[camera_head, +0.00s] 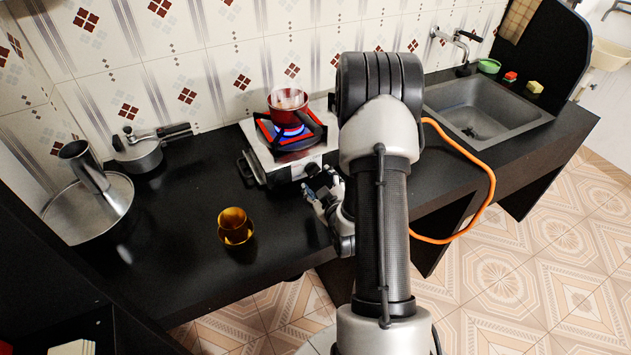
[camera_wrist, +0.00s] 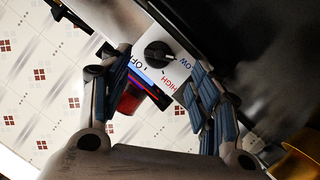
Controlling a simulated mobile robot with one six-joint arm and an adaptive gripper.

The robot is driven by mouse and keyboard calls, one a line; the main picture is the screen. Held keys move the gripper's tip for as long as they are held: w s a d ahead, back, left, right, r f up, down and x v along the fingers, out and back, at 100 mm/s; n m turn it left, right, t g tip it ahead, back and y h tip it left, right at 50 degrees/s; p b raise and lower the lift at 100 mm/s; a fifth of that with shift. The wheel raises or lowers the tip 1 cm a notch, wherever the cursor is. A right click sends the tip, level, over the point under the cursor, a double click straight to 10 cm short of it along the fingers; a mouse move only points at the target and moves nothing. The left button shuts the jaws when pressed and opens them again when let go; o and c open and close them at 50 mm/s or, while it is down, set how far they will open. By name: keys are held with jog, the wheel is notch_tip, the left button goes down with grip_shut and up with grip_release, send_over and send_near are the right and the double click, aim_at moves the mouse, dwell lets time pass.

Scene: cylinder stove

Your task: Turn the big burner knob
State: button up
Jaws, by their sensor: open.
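The black round burner knob (camera_wrist: 158,55) sits on the stove's white front panel, with the printed words OFF, LOW and HIGH around it. It lies between and beyond the fingers of my gripper (camera_wrist: 162,88), which is open and empty, one blue-padded finger on each side. The knob's pointer setting is too small to tell. In the camera_head view my gripper (camera_head: 322,192) is just in front of the white stove (camera_head: 262,155) and partly hides its front. Blue flame (camera_head: 292,137) shows on the burner under a red pot (camera_head: 287,108).
The black counter (camera_head: 180,235) is clear around an amber cup (camera_head: 236,227). A lidded metal pot (camera_head: 138,153) and a round metal tray (camera_head: 115,200) are at left. The sink (camera_head: 480,110) is at right. An orange hose (camera_head: 490,180) loops beside my arm.

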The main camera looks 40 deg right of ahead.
aim_at(315, 174)
jog(key=b+x, duration=0.1)
jog(key=x, duration=0.5)
jog(key=shift+w, duration=0.15)
jog(key=c, duration=1.1)
